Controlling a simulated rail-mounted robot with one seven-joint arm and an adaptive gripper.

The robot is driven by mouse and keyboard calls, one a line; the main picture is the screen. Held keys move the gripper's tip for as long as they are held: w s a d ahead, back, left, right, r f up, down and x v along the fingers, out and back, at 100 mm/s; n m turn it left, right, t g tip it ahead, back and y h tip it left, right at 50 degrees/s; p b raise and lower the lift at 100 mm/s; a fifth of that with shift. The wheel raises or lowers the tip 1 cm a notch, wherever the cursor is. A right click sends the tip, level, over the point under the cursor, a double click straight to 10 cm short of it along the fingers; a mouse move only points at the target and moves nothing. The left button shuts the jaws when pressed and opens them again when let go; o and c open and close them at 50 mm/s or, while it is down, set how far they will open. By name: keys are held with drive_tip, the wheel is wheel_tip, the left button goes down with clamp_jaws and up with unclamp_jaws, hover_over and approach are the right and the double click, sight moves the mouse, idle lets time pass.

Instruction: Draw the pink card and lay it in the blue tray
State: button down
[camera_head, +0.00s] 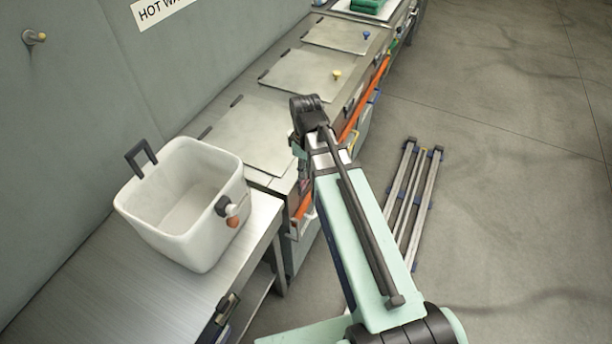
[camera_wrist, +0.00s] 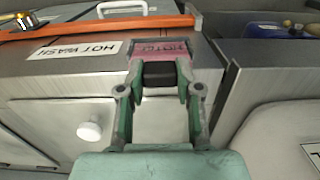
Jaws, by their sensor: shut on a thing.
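In the wrist view my gripper (camera_wrist: 160,82) is shut on a pink card (camera_wrist: 168,47), held between the fingertips. Dark lettering shows on the card, partly readable. The card is close to a grey metal edge, and I cannot tell whether it touches it or sits in a slot. In the head view my arm reaches over the counter's front edge and hides most of the gripper and the card. A dark blue object (camera_wrist: 268,32) shows at the upper right of the wrist view; I cannot tell whether it is the blue tray.
A white bin (camera_head: 185,232) with dark handles stands on the near steel counter (camera_head: 95,290). Steel lids with blue and yellow knobs line the counter behind. An orange rail (camera_wrist: 100,27) crosses the wrist view near a HOT WASH label (camera_wrist: 75,49). Metal rails (camera_head: 412,200) lie on the floor.

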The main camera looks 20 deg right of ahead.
drive_tip(key=shift+r+p, duration=2.6)
drive_tip(key=shift+r, duration=0.8)
drive_tip(key=shift+r, duration=0.1)
drive_tip(key=shift+r+p, duration=1.6)
drive_tip(key=shift+r, duration=0.35)
